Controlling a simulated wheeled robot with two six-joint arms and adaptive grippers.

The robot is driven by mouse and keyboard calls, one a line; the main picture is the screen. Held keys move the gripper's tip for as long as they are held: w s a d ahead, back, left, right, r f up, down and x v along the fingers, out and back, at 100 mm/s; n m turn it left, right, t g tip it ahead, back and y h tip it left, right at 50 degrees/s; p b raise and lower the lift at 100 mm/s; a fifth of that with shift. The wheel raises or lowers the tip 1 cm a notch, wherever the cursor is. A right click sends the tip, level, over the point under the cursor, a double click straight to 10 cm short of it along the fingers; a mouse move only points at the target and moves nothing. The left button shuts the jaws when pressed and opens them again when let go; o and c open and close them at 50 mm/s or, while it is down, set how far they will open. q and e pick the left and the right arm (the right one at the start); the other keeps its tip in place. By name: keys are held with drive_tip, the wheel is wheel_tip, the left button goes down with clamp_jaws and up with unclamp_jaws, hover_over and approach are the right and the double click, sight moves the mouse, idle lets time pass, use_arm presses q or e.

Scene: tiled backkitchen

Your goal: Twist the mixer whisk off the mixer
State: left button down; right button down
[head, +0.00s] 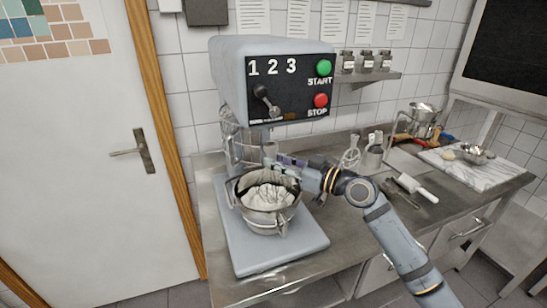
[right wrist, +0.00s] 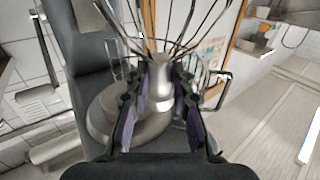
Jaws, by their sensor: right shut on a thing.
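The grey mixer (head: 225,70) stands on the left of the steel counter, with a black panel, a lever and START and STOP buttons. Its metal bowl (head: 262,220) is on the mixer base and holds a white mass. My right gripper (head: 272,163) reaches in from the right, between the mixer head and the bowl. In the right wrist view its fingers (right wrist: 160,95) are shut on the metal hub of the mixer whisk (right wrist: 160,75), with the wires spreading toward the top. I cannot tell whether the whisk is still joined to the mixer. My left gripper is out of view.
A wire guard (head: 238,140) stands behind the bowl. A marble board (head: 465,168) lies farther right. A shelf with jars (head: 366,65) hangs on the wall.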

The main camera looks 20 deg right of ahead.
drive_tip(key=s+p, duration=1)
drive_tip(key=s, duration=0.1)
drive_tip(key=shift+s+d, duration=0.15)
drive_tip(key=shift+s, duration=0.2)
idle(0.4)
